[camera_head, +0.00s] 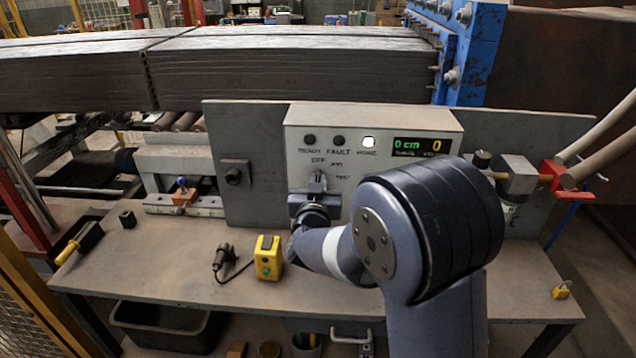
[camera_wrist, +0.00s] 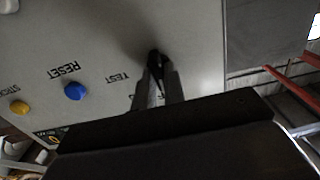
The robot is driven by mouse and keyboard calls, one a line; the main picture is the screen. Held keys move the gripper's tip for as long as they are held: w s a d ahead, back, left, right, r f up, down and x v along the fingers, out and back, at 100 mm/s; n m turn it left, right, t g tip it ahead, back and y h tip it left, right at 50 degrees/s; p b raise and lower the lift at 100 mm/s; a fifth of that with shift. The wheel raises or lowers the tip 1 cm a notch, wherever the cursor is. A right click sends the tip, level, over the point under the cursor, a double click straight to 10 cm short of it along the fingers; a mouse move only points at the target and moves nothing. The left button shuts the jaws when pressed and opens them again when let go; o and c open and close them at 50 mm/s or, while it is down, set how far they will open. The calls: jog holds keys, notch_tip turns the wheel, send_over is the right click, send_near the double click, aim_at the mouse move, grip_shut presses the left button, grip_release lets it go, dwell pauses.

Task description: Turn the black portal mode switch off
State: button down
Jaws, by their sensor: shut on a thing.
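The black portal mode switch (camera_wrist: 156,58) is on the light grey control panel (camera_wrist: 190,40). In the wrist view it sits between the tips of my gripper (camera_wrist: 157,76), which is shut on it. In the head view my gripper (camera_head: 318,182) reaches the panel's face just below the OFF label (camera_head: 318,161). Other mode labels, one reading TEST, stand to the right of it. The fingers hide most of the switch there, so I cannot tell its exact pointing direction.
The panel has dark lamps, a lit white lamp (camera_head: 369,142) and a green display (camera_head: 422,146). A blue button (camera_wrist: 75,91) and a yellow button (camera_wrist: 19,107) show in the wrist view. A yellow box (camera_head: 268,258) stands on the bench (camera_head: 190,270). The bench front is mostly clear.

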dwell(0.4)
jog(key=c, duration=1.5)
grip_release()
jog(key=s+b, duration=0.1)
jog(key=s, duration=0.4)
jog(key=s+b, duration=0.1)
jog(key=s, duration=0.5)
jog(key=shift+a, duration=0.2)
jog(key=shift+w, duration=0.15)
jog(key=w+p, duration=0.1)
jog(key=w, duration=0.4)
jog(key=w+p, duration=0.1)
jog(key=w, duration=0.4)
jog(key=shift+w+d, duration=0.2)
jog(key=shift+w, duration=0.15)
